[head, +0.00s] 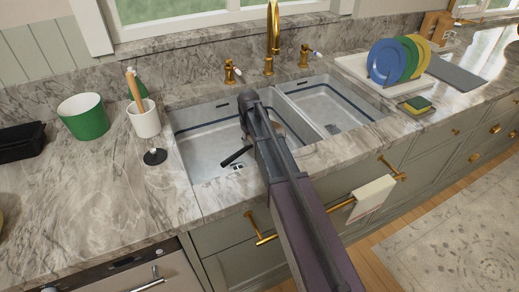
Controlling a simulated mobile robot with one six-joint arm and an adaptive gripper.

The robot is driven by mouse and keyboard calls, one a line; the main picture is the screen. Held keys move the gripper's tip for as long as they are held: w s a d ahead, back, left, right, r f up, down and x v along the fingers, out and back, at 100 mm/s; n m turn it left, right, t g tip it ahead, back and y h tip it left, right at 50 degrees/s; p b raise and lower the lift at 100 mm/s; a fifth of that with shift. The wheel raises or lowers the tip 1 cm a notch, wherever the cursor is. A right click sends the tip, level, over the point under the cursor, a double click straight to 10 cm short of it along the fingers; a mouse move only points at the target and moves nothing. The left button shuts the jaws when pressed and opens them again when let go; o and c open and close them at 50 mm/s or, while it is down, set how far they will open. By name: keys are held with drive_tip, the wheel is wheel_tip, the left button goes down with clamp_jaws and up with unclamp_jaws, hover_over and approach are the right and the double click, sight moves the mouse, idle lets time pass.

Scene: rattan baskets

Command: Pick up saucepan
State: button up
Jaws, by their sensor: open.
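The saucepan sits in the left sink basin (205,150), mostly hidden behind my arm. Its dark handle (236,157) sticks out toward the lower left, and a small part of what looks like its body shows just right of my arm. My gripper (245,126) is at the far end of my arm, over the left basin and near the saucepan. It is open, and I see nothing held in it. Its fingers are small and dark, and my arm partly hides them. I cannot tell how far they are from the saucepan.
A gold faucet (272,40) stands behind the basins. A green pot (83,117) and a white utensil crock (143,118) stand left on the counter. The right basin (325,106) looks empty. A rack of coloured plates (388,62) and a sponge (418,104) are at right.

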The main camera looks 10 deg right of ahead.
drive_tip(key=shift+f+b, duration=1)
drive_tip(key=shift+f, duration=0.25)
clamp_jaws()
